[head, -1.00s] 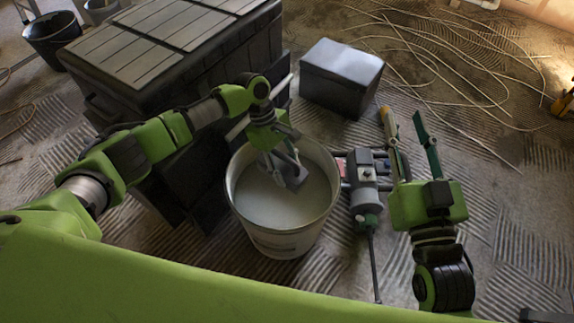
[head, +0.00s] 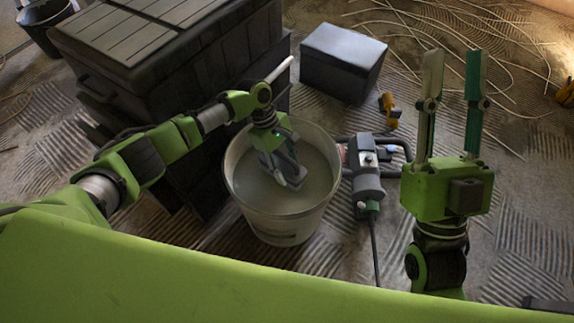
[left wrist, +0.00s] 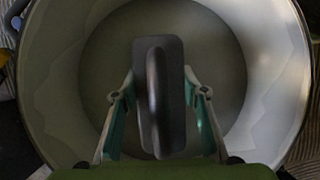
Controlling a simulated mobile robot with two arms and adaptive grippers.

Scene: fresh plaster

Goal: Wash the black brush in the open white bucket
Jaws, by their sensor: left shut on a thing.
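The open white bucket (head: 268,224) stands upright on the floor in the middle of the head view; its round wall fills the left wrist view (left wrist: 48,85). My left gripper (head: 284,173) points down inside its rim. Its fingers are shut on the black brush (left wrist: 158,95), which shows from above as a dark oblong body with a raised handle. My right gripper (head: 452,78) is open and empty, fingers upward, right of the bucket.
A large dark chest (head: 170,62) stands close left of the bucket, under my left arm. A smaller dark box (head: 342,68) is behind. A mixer (head: 368,180) lies just right of the bucket, with a yellow tool (head: 388,108) beyond. Loose cables cover the back floor.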

